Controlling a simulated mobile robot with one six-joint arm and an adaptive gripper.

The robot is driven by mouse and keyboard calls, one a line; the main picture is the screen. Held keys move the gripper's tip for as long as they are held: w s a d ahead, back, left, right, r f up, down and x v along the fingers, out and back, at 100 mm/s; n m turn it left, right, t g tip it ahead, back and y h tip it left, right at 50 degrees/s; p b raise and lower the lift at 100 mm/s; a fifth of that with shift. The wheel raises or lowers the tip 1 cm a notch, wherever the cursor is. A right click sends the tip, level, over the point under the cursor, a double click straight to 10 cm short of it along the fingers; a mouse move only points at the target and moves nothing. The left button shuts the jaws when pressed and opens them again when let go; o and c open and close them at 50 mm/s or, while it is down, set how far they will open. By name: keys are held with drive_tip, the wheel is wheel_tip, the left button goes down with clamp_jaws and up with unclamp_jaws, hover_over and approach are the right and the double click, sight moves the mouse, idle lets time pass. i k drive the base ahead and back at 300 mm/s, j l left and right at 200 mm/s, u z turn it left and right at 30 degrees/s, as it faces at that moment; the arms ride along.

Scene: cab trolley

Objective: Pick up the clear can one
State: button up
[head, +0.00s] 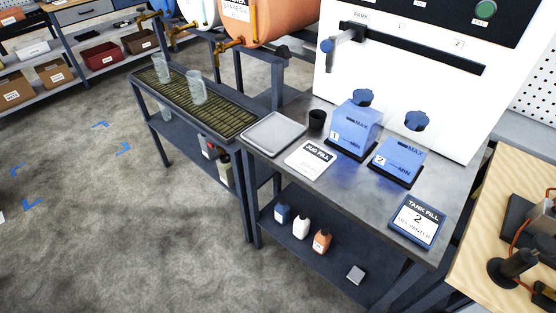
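Two clear can-like cups stand upright on the slatted drip tray (228,122). One clear can (163,70) is farther back, under a brass tap. The other clear can (196,88) is nearer and to its right. I see no number on either, so I cannot tell which is can one. Another clear shape (164,112) shows partly on the shelf below, half hidden by the tray. Two blue see-through tanks, tank 1 (352,130) and tank 2 (398,162), stand on the grey bench. My gripper is not in view.
The grey bench (375,205) holds a flat square plate (273,134), a black cup (317,120), a "JUG FILL" card (311,159) and a "TANK FILL 2" sign (416,220). An orange drum (268,22) and taps overhang the tray. Open floor (90,220) lies to the left.

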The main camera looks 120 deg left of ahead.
sight(224, 164)
drive_tip(key=u, duration=4.15)
